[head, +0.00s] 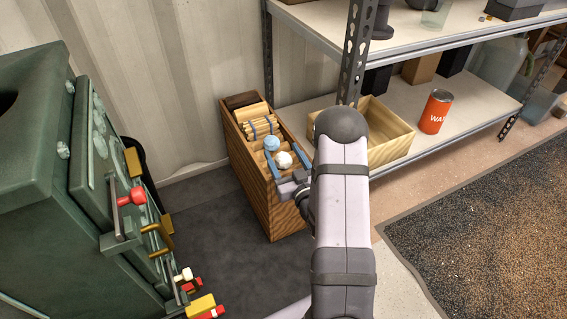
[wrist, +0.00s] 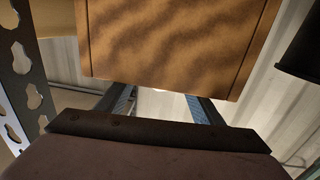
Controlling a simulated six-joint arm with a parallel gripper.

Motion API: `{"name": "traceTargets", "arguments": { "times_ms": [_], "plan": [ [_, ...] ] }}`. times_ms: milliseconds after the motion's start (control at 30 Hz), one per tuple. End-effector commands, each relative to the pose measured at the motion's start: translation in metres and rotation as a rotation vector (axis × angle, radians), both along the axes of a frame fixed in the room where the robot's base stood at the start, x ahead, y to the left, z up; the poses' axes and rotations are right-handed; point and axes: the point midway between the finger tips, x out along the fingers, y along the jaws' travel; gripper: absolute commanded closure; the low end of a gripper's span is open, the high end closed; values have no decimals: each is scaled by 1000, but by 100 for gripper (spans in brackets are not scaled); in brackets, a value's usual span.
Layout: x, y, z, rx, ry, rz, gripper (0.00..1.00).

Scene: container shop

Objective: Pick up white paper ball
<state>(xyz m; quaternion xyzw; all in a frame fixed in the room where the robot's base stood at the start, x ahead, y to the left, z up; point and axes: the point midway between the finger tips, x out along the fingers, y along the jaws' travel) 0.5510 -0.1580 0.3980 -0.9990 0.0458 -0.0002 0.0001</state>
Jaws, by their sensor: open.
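The white paper ball (head: 284,160) lies at the top of a narrow wooden box (head: 255,189) in the head view. A light blue ball (head: 272,143) sits just behind it. My gripper (head: 280,151) is open over the box, with one blue finger on each side of the white ball. I cannot tell whether the fingers touch it. In the wrist view my gripper's fingers (wrist: 160,98) reach under or behind a wooden panel (wrist: 170,45), which hides the tips and most of what lies between them.
Tied wooden sticks (head: 262,128) fill the box behind the balls. A metal shelf (head: 420,55) stands at right, holding a shallow wooden crate (head: 391,152) and a red can (head: 435,111). A green stove-like unit (head: 60,170) with protruding handles stands at left. Dark floor lies between.

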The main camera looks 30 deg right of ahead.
Motion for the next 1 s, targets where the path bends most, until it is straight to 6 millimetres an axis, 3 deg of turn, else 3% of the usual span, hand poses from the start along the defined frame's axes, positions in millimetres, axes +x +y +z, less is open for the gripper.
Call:
{"name": "traceTargets", "arguments": {
  "times_ms": [233,400,433,767,1000],
  "plan": [
    [1,0,0,0,1,0,39],
    [1,0,0,0,1,0,80],
    [1,0,0,0,1,0,82],
    [1,0,4,0,0,0,82],
    [1,0,34,-2,-2,0,82]
  ]
}}
